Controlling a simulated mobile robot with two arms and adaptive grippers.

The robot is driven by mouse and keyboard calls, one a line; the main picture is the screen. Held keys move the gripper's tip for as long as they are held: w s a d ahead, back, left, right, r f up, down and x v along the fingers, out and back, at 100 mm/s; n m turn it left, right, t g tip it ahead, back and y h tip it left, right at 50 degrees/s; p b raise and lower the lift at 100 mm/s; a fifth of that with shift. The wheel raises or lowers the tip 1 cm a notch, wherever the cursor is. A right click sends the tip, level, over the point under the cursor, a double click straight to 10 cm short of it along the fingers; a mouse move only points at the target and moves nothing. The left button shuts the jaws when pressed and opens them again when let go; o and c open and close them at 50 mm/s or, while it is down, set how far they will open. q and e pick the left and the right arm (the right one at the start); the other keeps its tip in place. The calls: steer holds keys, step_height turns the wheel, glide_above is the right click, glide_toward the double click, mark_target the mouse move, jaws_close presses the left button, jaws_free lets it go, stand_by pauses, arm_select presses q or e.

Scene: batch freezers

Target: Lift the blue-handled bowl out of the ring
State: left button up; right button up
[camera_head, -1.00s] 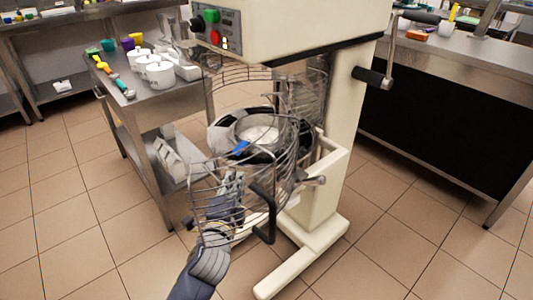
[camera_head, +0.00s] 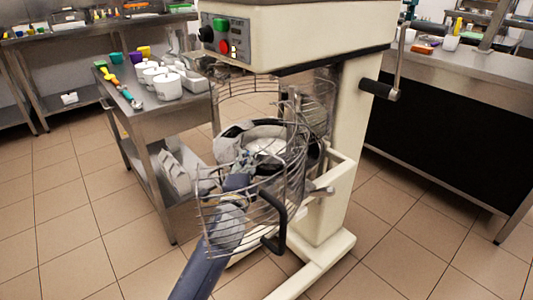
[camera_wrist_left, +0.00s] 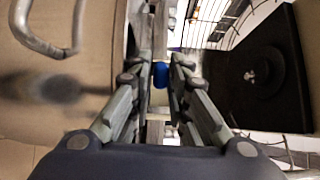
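The bowl (camera_head: 264,147) sits in the dark ring of the mixer, behind the wire guard; its pale inside shows. My left gripper (camera_head: 244,160) reaches through the guard from the front to the near left side of the bowl and hides the blue handle in the head view. In the left wrist view the blue handle (camera_wrist_left: 160,75) lies between the fingertips of my left gripper (camera_wrist_left: 162,68). The fingers stand apart, one on each side of the handle; firm contact does not show. My right gripper is not in view.
The wire guard (camera_head: 246,220) with its black handle (camera_head: 275,228) surrounds my left arm closely. A steel cart (camera_head: 150,119) with white cups (camera_head: 167,87) stands at the left. A counter (camera_head: 455,64) stands at the right. The floor in front is clear.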

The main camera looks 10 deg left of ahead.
arm_select(q)
steer(key=shift+w, duration=0.8)
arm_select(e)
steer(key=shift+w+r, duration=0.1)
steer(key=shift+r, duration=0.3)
arm_select(q)
steer(key=shift+c, duration=0.3)
jaws_close()
steer(key=shift+r, duration=0.15)
